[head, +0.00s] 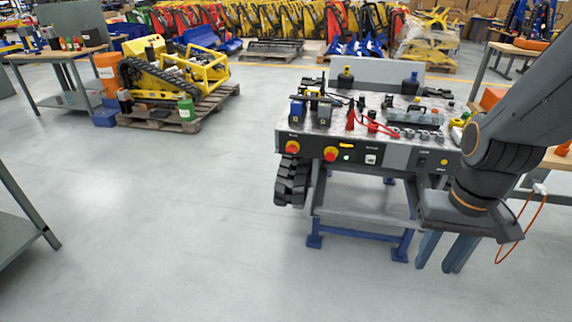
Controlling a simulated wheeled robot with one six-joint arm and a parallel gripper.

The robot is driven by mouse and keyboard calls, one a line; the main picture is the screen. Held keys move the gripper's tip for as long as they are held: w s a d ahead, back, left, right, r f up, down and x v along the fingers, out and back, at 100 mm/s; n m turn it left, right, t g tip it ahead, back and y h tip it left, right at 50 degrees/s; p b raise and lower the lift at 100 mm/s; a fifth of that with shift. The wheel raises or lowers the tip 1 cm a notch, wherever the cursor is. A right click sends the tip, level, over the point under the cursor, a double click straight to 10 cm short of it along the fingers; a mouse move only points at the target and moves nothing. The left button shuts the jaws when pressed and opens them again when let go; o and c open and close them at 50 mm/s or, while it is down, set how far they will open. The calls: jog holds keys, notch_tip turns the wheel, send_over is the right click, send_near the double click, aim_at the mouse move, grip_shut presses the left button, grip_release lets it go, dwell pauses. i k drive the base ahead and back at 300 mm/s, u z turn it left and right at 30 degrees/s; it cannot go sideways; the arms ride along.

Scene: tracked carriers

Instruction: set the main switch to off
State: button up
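The control panel (395,155) is the front face of a tracked carrier's cluttered top deck. My gripper (436,266) hangs in front of the panel's right end, low and pointing down. Its two fingers are apart, with nothing between them.
The unit stands on a blue-legged stand (315,240) with a black rubber track (291,182) at its left. An orange cable (522,228) hangs at the right near a workbench. A yellow tracked machine (175,75) sits on a pallet at left. The floor in front is clear.

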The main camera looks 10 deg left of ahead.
aim_at(292, 148)
jog(key=z, duration=0.15)
jog(key=i, duration=1.15)
jog(key=u, duration=0.8)
